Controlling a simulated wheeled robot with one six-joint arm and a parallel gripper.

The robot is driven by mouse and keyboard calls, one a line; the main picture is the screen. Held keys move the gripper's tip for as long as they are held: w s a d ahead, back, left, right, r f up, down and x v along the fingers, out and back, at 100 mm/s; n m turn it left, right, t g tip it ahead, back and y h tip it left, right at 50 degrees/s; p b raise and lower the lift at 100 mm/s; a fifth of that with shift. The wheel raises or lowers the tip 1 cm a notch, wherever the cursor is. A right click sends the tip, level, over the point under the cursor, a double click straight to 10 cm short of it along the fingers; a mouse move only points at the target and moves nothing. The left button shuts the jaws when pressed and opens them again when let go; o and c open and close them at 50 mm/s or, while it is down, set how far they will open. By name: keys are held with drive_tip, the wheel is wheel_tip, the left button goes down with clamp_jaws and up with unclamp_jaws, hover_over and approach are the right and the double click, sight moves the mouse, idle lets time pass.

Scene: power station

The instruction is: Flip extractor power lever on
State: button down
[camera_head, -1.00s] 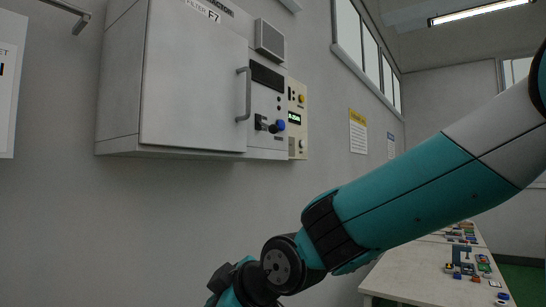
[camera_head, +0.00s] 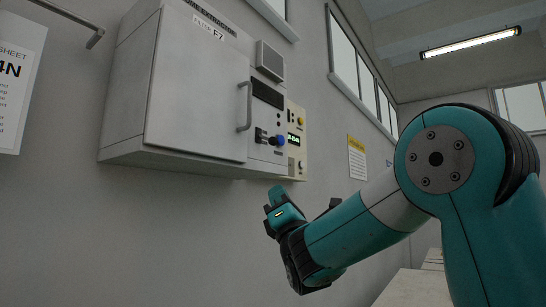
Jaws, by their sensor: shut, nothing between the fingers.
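The extractor cabinet (camera_head: 197,90) hangs on the wall at the upper left, with a closed door and a vertical handle (camera_head: 245,106). To the right of the door is a narrow control panel with a black lever (camera_head: 261,136) and a blue knob (camera_head: 279,140). It is too small to tell the lever's on or off position. The end of my arm, with my gripper (camera_head: 277,196), is below the control panel and apart from it. The fingers are small and close together, and nothing shows between them.
A sheet (camera_head: 18,85) and a metal bar (camera_head: 62,14) are at the left. The wall below the cabinet is clear. A table (camera_head: 415,289) is at lower right.

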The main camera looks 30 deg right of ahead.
drive_tip(key=p, duration=1.4)
approach(267, 139)
drive_tip(key=w+r, duration=0.2)
drive_tip(key=w, duration=0.1)
drive_tip(key=shift+w+d+r+p, duration=0.35)
drive_tip(key=shift+r+p, duration=0.25)
drive_tip(key=shift+p, duration=0.55)
